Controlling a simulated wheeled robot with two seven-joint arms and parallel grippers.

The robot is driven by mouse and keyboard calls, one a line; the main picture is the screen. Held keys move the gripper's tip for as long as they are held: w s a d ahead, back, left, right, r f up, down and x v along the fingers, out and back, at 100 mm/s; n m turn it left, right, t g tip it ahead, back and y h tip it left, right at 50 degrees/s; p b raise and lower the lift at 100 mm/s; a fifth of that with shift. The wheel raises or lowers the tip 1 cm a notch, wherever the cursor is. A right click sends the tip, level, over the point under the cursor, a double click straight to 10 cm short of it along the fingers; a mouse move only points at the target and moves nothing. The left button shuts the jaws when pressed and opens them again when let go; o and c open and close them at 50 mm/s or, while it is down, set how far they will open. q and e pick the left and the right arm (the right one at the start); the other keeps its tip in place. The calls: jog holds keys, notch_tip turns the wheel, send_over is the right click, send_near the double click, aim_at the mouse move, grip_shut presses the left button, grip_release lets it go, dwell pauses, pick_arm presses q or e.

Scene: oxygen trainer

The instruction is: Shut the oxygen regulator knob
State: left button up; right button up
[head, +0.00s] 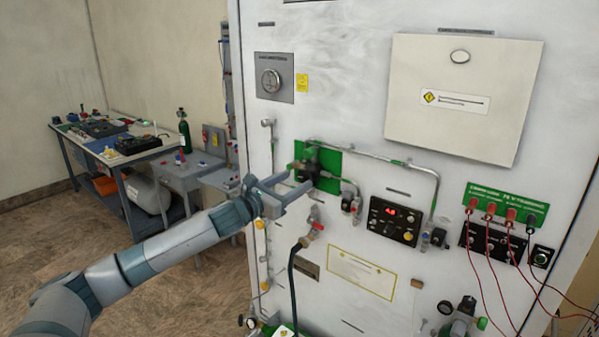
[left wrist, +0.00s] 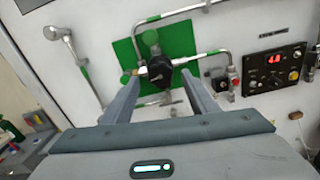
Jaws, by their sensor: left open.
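The oxygen regulator is a black body with a dark round knob (left wrist: 151,38) on a green plate (left wrist: 180,40) on the white panel. In the head view the regulator (head: 311,154) is partly behind my left gripper. My left gripper (head: 298,180) is open, its two fingers pointing at the panel. In the left wrist view the fingers (left wrist: 162,76) stand on either side of the lower part of the black regulator body. Whether the fingers touch the body I cannot tell. My right gripper is not in view.
Metal pipes (head: 385,158) run around the green plate. A red-handled valve with a black hose (head: 292,275) sits below my gripper. A control box with a red display (head: 394,220) is to the right. A workbench (head: 95,145) stands at the far left.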

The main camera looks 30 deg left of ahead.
aim_at(302, 177)
pick_arm(q)
jog(key=shift+w+d+p, duration=0.15)
jog(key=shift+w+p, duration=0.45)
jog(key=shift+w, duration=1.05)
jog(key=c, duration=1.1)
jog(key=shift+o, duration=0.2)
